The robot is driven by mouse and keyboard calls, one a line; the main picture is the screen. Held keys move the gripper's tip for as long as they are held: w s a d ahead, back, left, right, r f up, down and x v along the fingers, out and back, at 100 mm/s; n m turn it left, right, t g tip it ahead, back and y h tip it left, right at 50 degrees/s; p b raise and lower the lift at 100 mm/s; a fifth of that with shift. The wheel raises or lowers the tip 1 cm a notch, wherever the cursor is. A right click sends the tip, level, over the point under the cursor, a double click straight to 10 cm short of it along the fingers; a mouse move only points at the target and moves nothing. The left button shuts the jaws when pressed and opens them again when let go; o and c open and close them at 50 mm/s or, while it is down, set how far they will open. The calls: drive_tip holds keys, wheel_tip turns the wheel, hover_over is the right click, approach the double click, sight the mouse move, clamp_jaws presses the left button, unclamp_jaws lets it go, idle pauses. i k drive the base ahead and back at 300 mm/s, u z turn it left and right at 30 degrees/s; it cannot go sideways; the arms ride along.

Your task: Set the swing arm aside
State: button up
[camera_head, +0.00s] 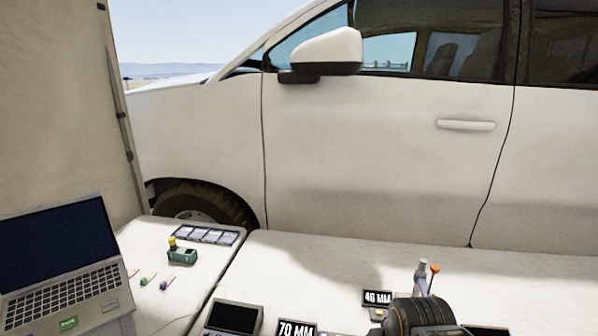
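I cannot pick out a swing arm for certain in the head view. A dark rounded body (421,314) rises from the bottom edge at the right, partly cut off; I cannot tell what it is. Just behind it stand a pale grey upright piece (420,278) and a thin piece with an orange top (434,269). A black label reading 46 MM (376,298) is left of them, and a black label reading 70 MM (297,328) is at the bottom edge. My gripper is not in view.
A green box with a yellow knob (181,256), several small coloured pieces (147,279) and a dark flat rack (208,235) are on the left table. A laptop (60,258) and a dark-screened device (233,318) are nearer. A white car (380,150) stands behind. The right table's middle (320,262) is clear.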

sight(420, 280)
drive_tip(key=u, duration=2.55)
drive_tip(key=k, duration=0.65)
drive_tip(key=z, duration=1.55)
drive_tip(key=i, duration=0.45)
drive_tip(key=z, duration=0.05)
